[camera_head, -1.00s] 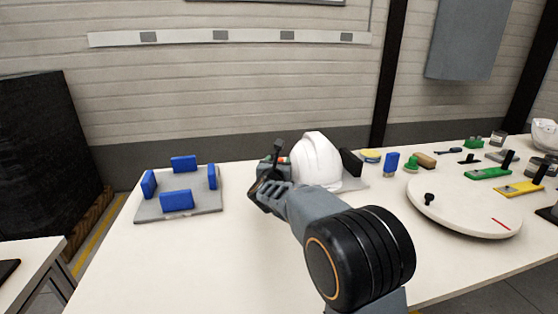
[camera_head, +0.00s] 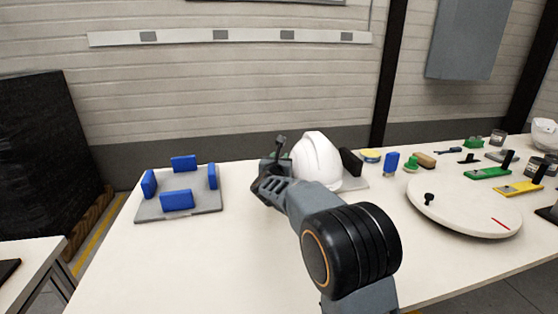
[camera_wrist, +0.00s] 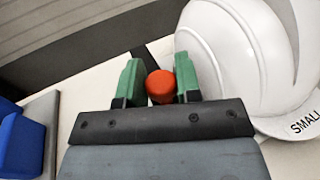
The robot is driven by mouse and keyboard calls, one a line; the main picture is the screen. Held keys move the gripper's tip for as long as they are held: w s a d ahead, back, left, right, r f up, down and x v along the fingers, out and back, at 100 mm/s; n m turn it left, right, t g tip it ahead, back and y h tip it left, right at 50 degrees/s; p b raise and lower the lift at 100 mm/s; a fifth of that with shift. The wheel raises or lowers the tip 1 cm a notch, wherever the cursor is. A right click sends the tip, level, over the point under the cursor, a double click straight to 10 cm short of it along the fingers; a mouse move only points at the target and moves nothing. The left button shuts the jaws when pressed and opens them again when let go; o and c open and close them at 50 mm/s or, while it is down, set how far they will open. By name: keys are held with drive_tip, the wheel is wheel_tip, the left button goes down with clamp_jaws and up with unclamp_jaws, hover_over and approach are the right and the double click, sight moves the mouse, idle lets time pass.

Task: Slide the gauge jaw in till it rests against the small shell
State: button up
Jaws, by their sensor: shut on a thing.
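The small shell (camera_head: 317,158) is a white helmet shell standing upright just right of my gripper. In the wrist view it fills the upper right (camera_wrist: 235,50), with "SMALL" on its rim. My gripper (camera_wrist: 160,85) has green fingers shut on a red-orange knob (camera_wrist: 160,88), which I take for the gauge jaw's handle. A dark strip (camera_wrist: 150,56) shows behind the knob. In the head view my gripper (camera_head: 270,178) is at the shell's left side and hides the jaw. I cannot tell whether the jaw touches the shell.
A black block (camera_head: 351,162) stands at the shell's right side. A grey plate with blue blocks (camera_head: 200,206) lies to the left. A round white turntable (camera_head: 455,212) and several small tools are on the right. The table's front left is clear.

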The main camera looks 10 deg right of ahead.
clamp_jaws()
drive_tip(key=shift+d+f+b, duration=0.2)
drive_tip(key=shift+d+b, duration=0.1)
drive_tip(key=shift+b, duration=0.25)
drive_tip(key=shift+d+b, duration=0.9)
drive_tip(key=shift+b, duration=0.1)
drive_tip(key=shift+d, duration=0.3)
drive_tip(key=shift+r, duration=0.15)
drive_tip(key=o, duration=0.7)
unclamp_jaws()
drive_tip(key=shift+a, duration=0.1)
drive_tip(key=shift+c, duration=0.2)
drive_tip(key=shift+s, duration=0.15)
